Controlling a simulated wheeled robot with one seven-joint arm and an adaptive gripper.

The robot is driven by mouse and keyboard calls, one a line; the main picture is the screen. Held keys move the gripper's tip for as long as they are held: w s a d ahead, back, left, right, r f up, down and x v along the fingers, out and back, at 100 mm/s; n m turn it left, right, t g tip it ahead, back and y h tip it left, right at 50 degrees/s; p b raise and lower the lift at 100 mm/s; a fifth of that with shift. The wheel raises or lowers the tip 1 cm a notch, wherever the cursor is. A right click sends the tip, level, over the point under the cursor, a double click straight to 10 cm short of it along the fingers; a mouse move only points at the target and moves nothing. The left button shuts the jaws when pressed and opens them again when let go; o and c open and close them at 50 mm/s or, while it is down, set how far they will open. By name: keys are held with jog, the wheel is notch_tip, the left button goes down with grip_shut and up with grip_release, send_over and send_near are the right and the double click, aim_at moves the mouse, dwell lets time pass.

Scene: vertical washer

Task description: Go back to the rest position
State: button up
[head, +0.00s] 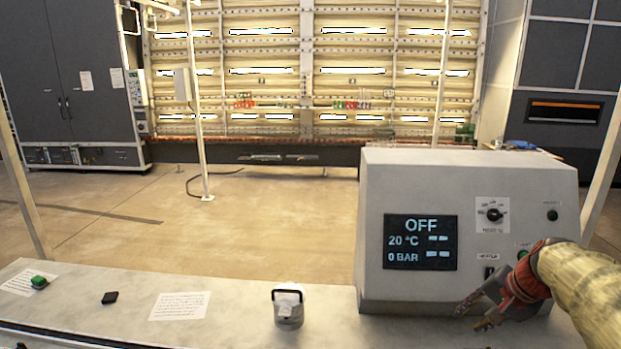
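My gripper (474,313) is at the lower right, in front of the lower right part of the grey control box. Its two fingertips point left and down and are apart, with nothing seen between them. The arm comes in from the right edge with a beige sleeve and a red wrist. The control box (330,230) is not touched as far as I can see; its screen (420,242) reads OFF, 20 °C and 0 BAR. A rotary knob (493,214) and a dark button (552,215) sit on its right. A green button (522,255) and a switch (489,272) are close to my gripper.
A white pot with a dark handle (288,307) stands on the light counter (240,300) left of the box. Paper sheets (180,305), a black block (110,297) and a green-topped item (39,282) lie further left. Pale posts (198,120) rise behind the counter.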

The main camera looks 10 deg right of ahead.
jog(key=s+a+n, duration=0.4)
jog(key=s+a, duration=0.1)
jog(key=a, duration=0.5)
jog(key=s+a+n, duration=0.4)
jog(key=a, duration=0.6)
jog(key=s+a+n, duration=0.4)
jog(key=s+a, duration=0.1)
jog(key=a, duration=0.5)
jog(key=shift+s+n, duration=0.35)
jog(key=shift+n, duration=0.05)
